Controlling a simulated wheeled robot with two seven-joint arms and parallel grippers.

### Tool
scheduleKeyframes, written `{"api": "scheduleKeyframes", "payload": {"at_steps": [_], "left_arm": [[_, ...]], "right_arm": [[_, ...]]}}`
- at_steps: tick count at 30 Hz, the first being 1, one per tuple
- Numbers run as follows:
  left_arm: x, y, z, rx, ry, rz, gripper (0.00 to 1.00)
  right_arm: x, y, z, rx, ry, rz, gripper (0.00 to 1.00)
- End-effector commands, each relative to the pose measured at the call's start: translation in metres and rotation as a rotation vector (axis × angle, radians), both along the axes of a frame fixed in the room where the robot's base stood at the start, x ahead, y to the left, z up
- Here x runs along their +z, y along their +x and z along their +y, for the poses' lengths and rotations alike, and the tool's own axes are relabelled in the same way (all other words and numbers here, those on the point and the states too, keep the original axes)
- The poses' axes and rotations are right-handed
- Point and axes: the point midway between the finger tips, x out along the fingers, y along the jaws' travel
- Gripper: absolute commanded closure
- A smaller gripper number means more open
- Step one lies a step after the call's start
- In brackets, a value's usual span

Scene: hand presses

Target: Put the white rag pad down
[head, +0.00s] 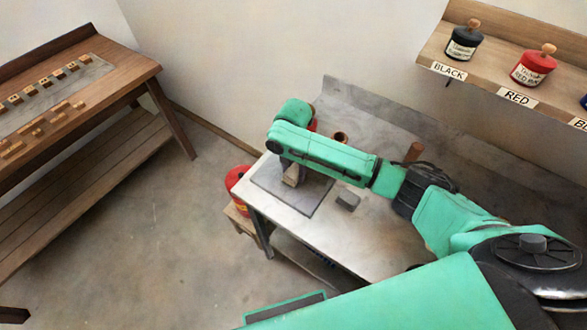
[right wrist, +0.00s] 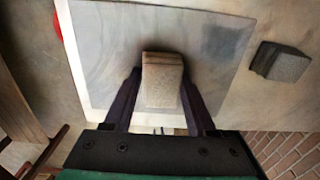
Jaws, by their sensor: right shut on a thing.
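The white rag pad (right wrist: 162,82), a pale beige block, is between the two dark fingers of my right gripper (right wrist: 160,100), which is shut on it. In the head view the pad (head: 293,172) shows below the end of my green right arm, over the grey plate (head: 308,205) on the small table. The plate also lies behind the pad in the right wrist view (right wrist: 90,45). I cannot tell whether the pad touches the plate. My left gripper is out of view.
A dark grey block (head: 347,200) lies on the table (head: 330,240) just right of the plate. A red can (head: 236,178) stands at the table's left side. A shelf (head: 500,75) with black and red jars is at upper right. A wooden bench (head: 130,75) stands at left.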

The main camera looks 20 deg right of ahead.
Motion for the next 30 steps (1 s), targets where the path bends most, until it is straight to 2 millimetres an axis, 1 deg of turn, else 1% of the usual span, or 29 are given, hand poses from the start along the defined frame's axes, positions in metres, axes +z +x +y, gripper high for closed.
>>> {"api": "scheduleKeyframes", "payload": {"at_steps": [10,11,12,13,21,23,26,29,30], "left_arm": [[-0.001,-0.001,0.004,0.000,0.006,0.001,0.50],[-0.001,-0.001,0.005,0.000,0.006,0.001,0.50],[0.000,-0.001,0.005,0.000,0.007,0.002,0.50],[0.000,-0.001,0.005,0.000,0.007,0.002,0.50],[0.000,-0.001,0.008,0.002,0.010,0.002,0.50],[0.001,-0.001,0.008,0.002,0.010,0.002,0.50],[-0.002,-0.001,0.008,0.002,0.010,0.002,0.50],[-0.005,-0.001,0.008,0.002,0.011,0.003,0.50],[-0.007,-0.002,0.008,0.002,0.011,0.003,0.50]], "right_arm": [[-0.006,0.000,0.000,0.000,0.000,-0.001,0.95],[-0.005,0.000,0.000,0.000,0.000,-0.001,0.36],[-0.005,0.000,0.000,0.000,0.001,-0.001,0.20],[-0.005,0.000,0.000,0.000,0.001,-0.001,0.13],[-0.005,0.000,0.000,0.000,0.001,-0.001,0.13],[-0.002,0.001,0.000,0.000,0.001,-0.002,0.13],[0.009,0.001,0.000,0.000,0.003,-0.003,0.13],[0.032,0.002,0.000,0.001,0.002,-0.007,0.13],[0.043,0.002,0.001,0.001,0.004,-0.006,0.13]]}}
